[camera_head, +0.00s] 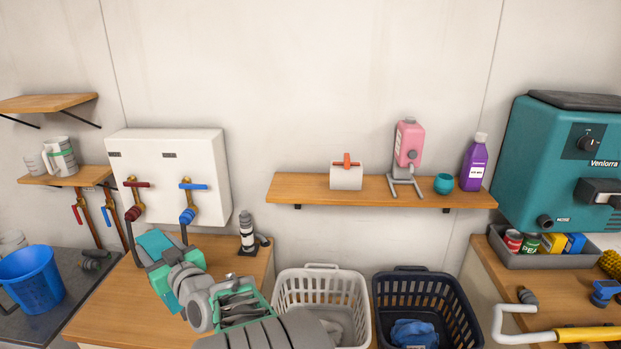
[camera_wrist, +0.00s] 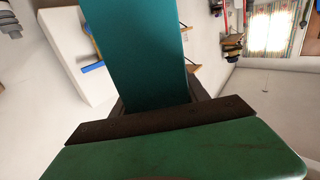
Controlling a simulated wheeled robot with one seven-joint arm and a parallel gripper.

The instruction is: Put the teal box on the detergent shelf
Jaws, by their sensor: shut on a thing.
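The teal box (camera_head: 154,242) is held at the end of my gripper (camera_head: 165,262), which is shut on it, at the left of the head view in front of the white valve panel. In the wrist view the teal box (camera_wrist: 145,45) stretches away from the dark fingers; its held end is hidden. The detergent shelf (camera_head: 320,192) is the long wooden wall shelf, to the right of and higher in the picture than my gripper.
Red and blue valves (camera_head: 189,200) jut from the panel near the box. A light basket (camera_head: 322,280) and a dark basket (camera_head: 425,283) stand below the shelf. A teal machine (camera_head: 560,160) is at right. Shelf room is bare left of the tub and between tub and stand.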

